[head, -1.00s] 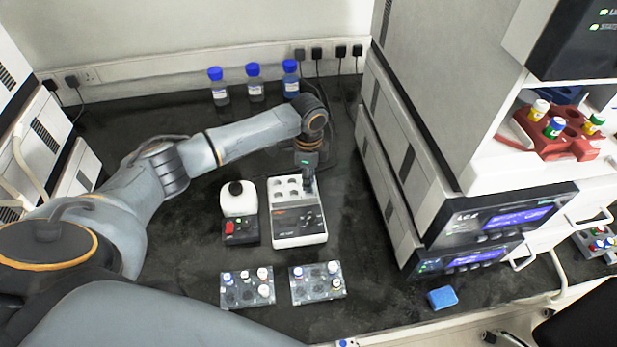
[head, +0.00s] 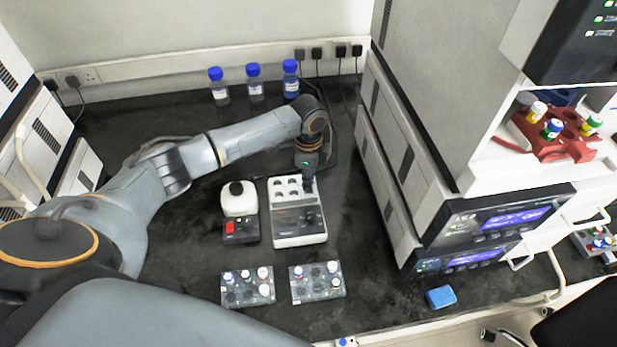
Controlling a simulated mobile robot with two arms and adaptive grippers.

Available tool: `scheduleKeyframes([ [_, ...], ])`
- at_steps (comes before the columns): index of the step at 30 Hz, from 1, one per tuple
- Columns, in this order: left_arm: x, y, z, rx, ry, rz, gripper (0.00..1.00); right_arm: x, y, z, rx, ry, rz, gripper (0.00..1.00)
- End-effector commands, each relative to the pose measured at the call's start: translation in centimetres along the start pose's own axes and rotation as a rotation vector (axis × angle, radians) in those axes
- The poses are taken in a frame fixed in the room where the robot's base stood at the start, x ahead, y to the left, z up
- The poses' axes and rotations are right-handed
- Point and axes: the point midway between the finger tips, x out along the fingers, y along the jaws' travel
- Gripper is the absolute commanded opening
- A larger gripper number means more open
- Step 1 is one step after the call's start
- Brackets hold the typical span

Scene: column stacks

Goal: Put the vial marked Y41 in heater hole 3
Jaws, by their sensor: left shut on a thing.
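The heater (head: 297,240) is a white block with a grey control panel, standing mid-bench with several round holes in its top. My left gripper (head: 309,188) points down at the right side of the hole area. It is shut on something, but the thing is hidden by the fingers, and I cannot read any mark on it. I cannot tell whether it is in a hole. Two grey vial racks, the left one (head: 232,298) and the right one (head: 303,296), hold small vials with white and blue caps. Their labels are too small to read. My right gripper is not in view.
A small white device with a red switch (head: 240,198) stands left of the heater. Blue-capped bottles (head: 254,84) line the back wall. Stacked instruments (head: 440,150) rise at the right, with a red vial holder (head: 570,148). A blue sponge (head: 441,297) lies near the front edge.

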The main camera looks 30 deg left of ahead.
Motion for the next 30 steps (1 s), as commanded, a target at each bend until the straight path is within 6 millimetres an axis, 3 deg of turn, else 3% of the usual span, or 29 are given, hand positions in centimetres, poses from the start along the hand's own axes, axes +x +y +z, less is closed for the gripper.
scheduleKeyframes([
  [30, 0.07, 0.02, -0.03, 0.000, 0.000, 0.000, 0.00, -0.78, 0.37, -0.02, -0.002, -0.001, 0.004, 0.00],
])
